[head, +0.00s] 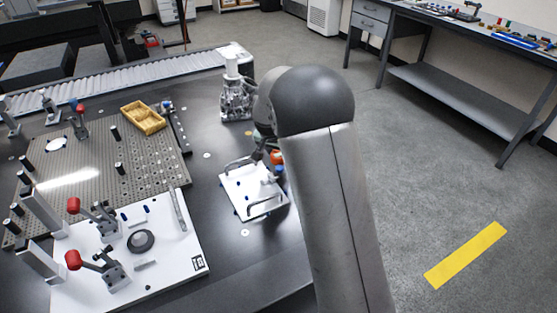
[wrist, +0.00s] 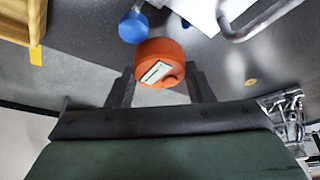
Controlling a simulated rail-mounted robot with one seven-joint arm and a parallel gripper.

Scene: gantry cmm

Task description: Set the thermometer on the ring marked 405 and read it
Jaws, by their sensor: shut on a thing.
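An orange round device with a pale display or label (wrist: 156,71), which looks to be the thermometer, sits between the fingers of my gripper (wrist: 160,88) in the wrist view. My gripper is shut on it. In the head view the orange device (head: 276,157) is small above the white plate with handles, and my arm covers most of my gripper. I cannot read the number 405 anywhere. Small pale round marks lie on the dark table, one (head: 245,232) in front of the white plate and one (head: 207,155) behind it. A tan mark (wrist: 250,83) shows in the wrist view.
A white plate with bent metal handles (head: 236,192) lies below my gripper. A fixture plate (head: 170,285) with red-tipped clamps and a dark ring (head: 141,241) stands left. A metal assembly (head: 236,98) stands behind. A blue knob (wrist: 132,27) is near the orange device.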

